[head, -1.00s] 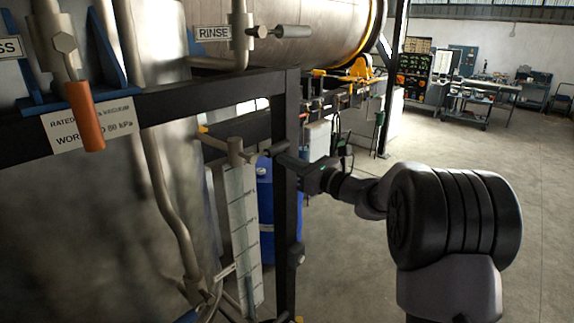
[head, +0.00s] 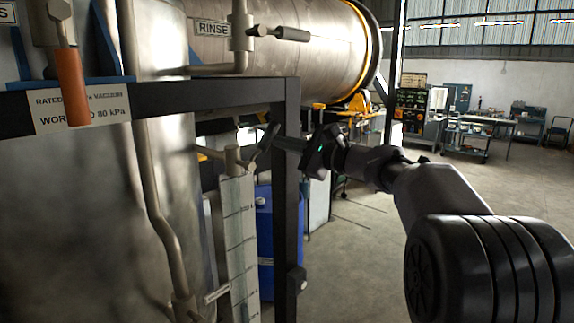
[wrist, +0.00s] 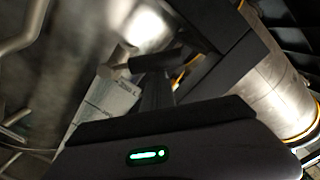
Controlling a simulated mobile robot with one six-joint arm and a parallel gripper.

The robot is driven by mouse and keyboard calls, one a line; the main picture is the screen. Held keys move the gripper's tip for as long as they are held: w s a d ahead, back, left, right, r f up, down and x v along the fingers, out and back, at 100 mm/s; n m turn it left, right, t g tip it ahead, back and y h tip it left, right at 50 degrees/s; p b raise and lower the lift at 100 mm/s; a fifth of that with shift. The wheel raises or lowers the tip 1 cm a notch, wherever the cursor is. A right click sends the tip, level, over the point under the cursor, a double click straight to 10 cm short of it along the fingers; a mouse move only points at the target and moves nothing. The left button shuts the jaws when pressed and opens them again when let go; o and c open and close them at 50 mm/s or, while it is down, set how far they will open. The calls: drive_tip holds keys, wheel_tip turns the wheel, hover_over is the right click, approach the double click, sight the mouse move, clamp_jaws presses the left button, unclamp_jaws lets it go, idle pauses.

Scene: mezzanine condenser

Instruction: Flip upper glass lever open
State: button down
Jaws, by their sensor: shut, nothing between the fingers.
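The upper glass lever has a dark grip (head: 263,142) on a metal valve body (head: 233,158) at the top of the white-scaled sight glass (head: 240,225). In the head view the grip slants up to the right. My gripper (head: 280,142) is shut and empty, with its tips just right of the grip, at or very near it. In the wrist view the dark grip (wrist: 156,60) lies across the tips of my shut fingers (wrist: 156,88). I cannot tell for certain whether they touch.
A black frame post (head: 287,220) stands close beside the sight glass, with a crossbeam (head: 205,95) above. A RINSE valve handle (head: 290,33) and an orange handle (head: 72,88) are higher up. A blue drum (head: 264,235) stands behind. Open floor lies to the right.

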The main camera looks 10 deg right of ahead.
sight(270, 130)
drive_tip(key=r+n+b, duration=0.1)
drive_tip(key=n, duration=0.1)
drive_tip(key=s+a+r+n+b, duration=0.1)
drive_tip(key=b, duration=0.1)
drive_tip(key=shift+s+a+n, duration=0.1)
drive_tip(key=shift+a+n, duration=0.2)
drive_tip(key=shift+n, duration=0.1)
drive_tip(key=shift+s+a+r+n+b, duration=0.3)
drive_tip(key=shift+a+n+b, duration=0.1)
drive_tip(key=shift+n+b, duration=0.35)
drive_tip(key=shift+s+a+r+n+b, duration=0.3)
drive_tip(key=shift+a+n+b, duration=0.25)
drive_tip(key=shift+n, duration=0.25)
drive_tip(key=shift+s+a+r+n+b, duration=0.25)
drive_tip(key=shift+s+a+n+b, duration=0.05)
drive_tip(key=shift+n+b, duration=0.45)
drive_tip(key=shift+d+r, duration=0.1)
